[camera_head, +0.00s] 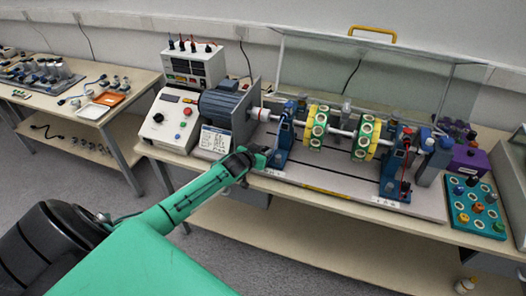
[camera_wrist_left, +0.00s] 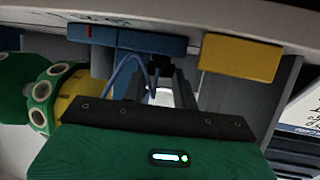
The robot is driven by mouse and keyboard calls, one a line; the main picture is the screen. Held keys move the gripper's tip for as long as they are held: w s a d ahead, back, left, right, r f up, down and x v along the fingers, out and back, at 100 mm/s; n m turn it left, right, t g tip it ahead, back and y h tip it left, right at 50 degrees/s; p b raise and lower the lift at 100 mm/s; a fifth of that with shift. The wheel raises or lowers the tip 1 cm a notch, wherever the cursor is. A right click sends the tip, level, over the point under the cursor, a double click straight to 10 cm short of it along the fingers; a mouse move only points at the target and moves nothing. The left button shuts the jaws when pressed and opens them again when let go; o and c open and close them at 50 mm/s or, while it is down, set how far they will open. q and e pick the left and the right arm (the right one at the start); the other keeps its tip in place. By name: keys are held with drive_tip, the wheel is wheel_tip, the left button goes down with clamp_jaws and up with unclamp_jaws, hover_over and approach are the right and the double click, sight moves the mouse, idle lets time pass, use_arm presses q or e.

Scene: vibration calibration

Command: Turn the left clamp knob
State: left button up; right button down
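The left blue bearing stand (camera_head: 284,135) stands on the test bench, holding the left part of the shaft. My left gripper (camera_head: 260,156) is just left of its foot, at the bench's front edge. The clamp knob itself cannot be made out; the gripper may cover it. In the left wrist view, a pale gap shows between the dark fingers of my gripper (camera_wrist_left: 165,92), which look open. A blue bar (camera_wrist_left: 125,38) and a yellow block (camera_wrist_left: 240,58) show beyond them. Whether a finger touches anything cannot be told. My right gripper is not in view.
A grey motor (camera_head: 226,106) and white control box (camera_head: 171,120) stand left of the stand. Green-yellow discs (camera_head: 317,128) sit on the shaft to the right, with a second blue stand (camera_head: 396,170) beyond. A clear guard (camera_head: 375,75) rises behind. A teal tray (camera_head: 474,207) lies at right.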

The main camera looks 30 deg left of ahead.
use_arm(q)
drive_tip(key=shift+d+n+y, duration=0.2)
drive_tip(key=shift+n+y, duration=0.3)
drive_tip(key=shift+d+f+n+g+y+b, duration=0.15)
drive_tip(key=shift+n+g+y+b, duration=0.25)
drive_tip(key=shift+n+y, duration=0.65)
drive_tip(key=shift+w+d+n+g+y+b, duration=0.1)
drive_tip(key=shift+n+g+y+b, duration=0.05)
drive_tip(key=shift+n+y+b, duration=0.4)
drive_tip(key=shift+w+d+n+g+y+b, duration=0.1)
drive_tip(key=shift+n+g+y+b, duration=0.05)
drive_tip(key=shift+n+y+b, duration=0.3)
drive_tip(key=shift+n+g+y+b, duration=0.4)
drive_tip(key=shift+n+y+b, duration=0.15)
drive_tip(key=shift+y+b, duration=0.35)
drive_tip(key=shift+r, duration=0.2)
